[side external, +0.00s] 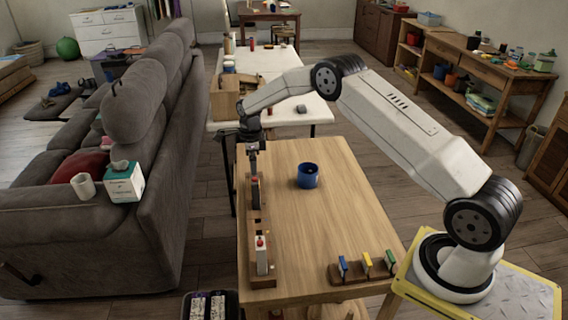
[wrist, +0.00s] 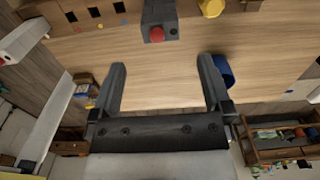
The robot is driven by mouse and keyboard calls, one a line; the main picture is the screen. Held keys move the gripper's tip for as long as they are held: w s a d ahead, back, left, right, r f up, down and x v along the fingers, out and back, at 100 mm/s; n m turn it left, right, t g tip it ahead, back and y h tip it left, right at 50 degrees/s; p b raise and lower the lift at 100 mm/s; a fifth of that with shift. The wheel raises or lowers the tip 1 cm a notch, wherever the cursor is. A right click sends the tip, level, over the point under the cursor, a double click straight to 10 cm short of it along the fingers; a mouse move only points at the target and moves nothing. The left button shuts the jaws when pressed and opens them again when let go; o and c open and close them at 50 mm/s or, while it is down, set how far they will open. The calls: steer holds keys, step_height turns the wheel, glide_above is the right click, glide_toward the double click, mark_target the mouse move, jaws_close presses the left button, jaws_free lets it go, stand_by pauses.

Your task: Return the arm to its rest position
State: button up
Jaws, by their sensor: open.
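My gripper (side external: 253,150) is above the far left part of the wooden table (side external: 300,240), at the far end of a narrow wooden rack (side external: 261,282). In the wrist view my gripper (wrist: 163,72) has its two dark fingers spread wide, with only tabletop showing between them. The arm reaches out across the table from its base at the right. A grey block with a red knob (wrist: 157,20) shows just beyond the fingertips in the wrist view, apart from them.
A blue cup (side external: 307,177) stands on the table. A red-topped block (side external: 262,256) stands in the rack's near end. A small rack (side external: 360,273) holds blue, yellow and green pieces at the front right. A grey sofa (side external: 150,190) is left of the table. The table's middle is clear.

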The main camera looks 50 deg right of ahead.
steer(key=shift+s+a+r+n, duration=0.3)
steer(key=shift+a+r+n, duration=0.1)
steer(key=shift+r+n, duration=0.15)
steer(key=s+a+r+n+t, duration=0.1)
steer(key=s+a+r+n, duration=0.65)
steer(key=s+n, duration=0.45)
steer(key=s+a+r+n, duration=0.1)
steer(key=s+a+n, duration=0.1)
steer(key=s+n, duration=0.5)
steer(key=s+a+r+n+t, duration=0.1)
steer(key=s+a+n, duration=0.1)
steer(key=s+n, duration=0.5)
steer(key=s, duration=0.3)
steer(key=shift+s+a+t, duration=0.2)
steer(key=shift+s+t, duration=0.1)
